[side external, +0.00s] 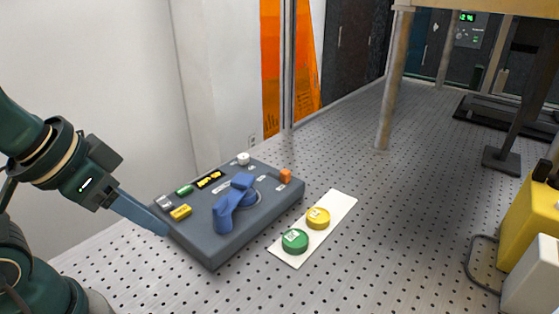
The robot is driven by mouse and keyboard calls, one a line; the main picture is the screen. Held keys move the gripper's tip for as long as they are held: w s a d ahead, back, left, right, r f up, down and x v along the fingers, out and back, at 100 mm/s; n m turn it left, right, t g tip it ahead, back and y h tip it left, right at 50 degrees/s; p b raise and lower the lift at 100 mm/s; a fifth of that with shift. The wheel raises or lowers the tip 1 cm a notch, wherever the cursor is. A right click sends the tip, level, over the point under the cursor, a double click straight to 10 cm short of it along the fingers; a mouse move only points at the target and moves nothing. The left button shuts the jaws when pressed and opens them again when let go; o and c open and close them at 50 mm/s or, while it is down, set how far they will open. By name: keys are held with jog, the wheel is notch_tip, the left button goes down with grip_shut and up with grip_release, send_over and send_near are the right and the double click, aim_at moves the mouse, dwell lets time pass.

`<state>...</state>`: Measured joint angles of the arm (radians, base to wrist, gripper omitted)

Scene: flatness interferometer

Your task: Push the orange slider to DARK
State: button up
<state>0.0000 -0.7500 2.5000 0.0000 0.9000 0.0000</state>
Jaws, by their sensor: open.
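The small orange slider (285,176) stands up at the right back corner of the dark grey control box (214,247). Small white labels lie near it, too small to read, so I cannot tell which mark it stands at. My gripper (164,231) is at the left of the box, with its blue-grey fingers pointing down to the right. Their tips overlap the box's left edge in the picture; I cannot tell whether they touch it. The gripper is open, holds nothing, and is across the box from the slider.
A large blue handle (235,205) rises between my gripper and the slider. The box also bears a white knob (243,158), a green button (184,190) and a yellow button (181,212). A white plate (340,203) with green and yellow discs lies to the right.

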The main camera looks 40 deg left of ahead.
jog(key=shift+o, duration=0.4)
jog(key=w+r+t, duration=0.2)
jog(key=w+r, duration=0.6)
jog(key=w, duration=0.1)
jog(key=g, duration=0.3)
send_over(285, 172)
jog(key=s, duration=0.2)
notch_tip(285, 172, down, 14)
jog(key=shift+s+f, duration=0.1)
jog(key=shift+x, duration=2.4)
